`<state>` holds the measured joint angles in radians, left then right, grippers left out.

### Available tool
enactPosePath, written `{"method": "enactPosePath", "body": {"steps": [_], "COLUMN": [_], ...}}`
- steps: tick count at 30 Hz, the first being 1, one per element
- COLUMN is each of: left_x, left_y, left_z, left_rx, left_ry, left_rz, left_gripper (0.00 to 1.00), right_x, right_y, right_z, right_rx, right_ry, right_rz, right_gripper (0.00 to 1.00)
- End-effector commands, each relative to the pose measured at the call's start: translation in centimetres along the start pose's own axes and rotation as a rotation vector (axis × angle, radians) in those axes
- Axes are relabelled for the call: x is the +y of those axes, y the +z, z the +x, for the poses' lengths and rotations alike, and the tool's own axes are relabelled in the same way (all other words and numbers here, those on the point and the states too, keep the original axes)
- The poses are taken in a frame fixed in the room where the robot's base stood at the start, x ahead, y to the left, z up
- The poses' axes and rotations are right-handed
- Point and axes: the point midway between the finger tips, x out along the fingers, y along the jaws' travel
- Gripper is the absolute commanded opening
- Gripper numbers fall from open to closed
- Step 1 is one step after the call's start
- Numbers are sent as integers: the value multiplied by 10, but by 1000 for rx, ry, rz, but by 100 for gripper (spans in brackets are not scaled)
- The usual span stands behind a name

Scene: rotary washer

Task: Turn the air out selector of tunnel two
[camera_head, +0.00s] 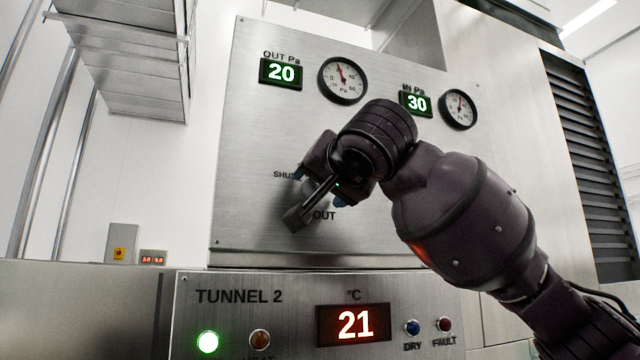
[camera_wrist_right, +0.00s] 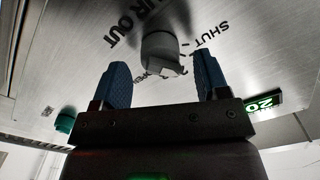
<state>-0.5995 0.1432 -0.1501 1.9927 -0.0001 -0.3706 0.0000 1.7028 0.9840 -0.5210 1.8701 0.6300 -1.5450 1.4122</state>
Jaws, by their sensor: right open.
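The air out selector is a grey knob (camera_wrist_right: 162,50) on the brushed steel panel, with part of a label reading OUT and the word SHUT printed near it. In the head view a grey lever-like part (camera_head: 297,216) shows below my right gripper (camera_head: 319,188), between SHUT and OUT. My right gripper is open, with blue finger pads. In the right wrist view the gripper (camera_wrist_right: 163,78) has one finger on each side of the knob in the picture, with gaps between; contact does not show. My gripper and wrist hide part of the selector in the head view. My left gripper is not in view.
Above are two dial gauges (camera_head: 343,80) with green displays reading 20 and 30. Below, the TUNNEL 2 panel (camera_head: 239,318) has a red display reading 21 and several lamps. A steel duct (camera_head: 125,65) hangs at upper left. Left of the panel is free room.

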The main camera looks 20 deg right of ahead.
Motion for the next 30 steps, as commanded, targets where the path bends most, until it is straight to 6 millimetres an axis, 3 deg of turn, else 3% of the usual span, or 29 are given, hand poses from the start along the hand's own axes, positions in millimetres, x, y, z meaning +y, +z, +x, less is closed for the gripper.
{"method": "enactPosePath", "body": {"steps": [6,15,24,30], "left_x": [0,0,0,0], "left_y": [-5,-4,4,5], "left_z": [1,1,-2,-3], "left_rx": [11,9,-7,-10], "left_ry": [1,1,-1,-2], "left_rz": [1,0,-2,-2], "left_gripper": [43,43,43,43], "right_x": [0,0,0,0], "right_y": [0,0,0,1], "right_z": [13,15,14,14], "right_rx": [0,0,-1,-2], "right_ry": [0,0,0,0], "right_rz": [0,0,0,13], "right_gripper": [68,67,21,20]}}
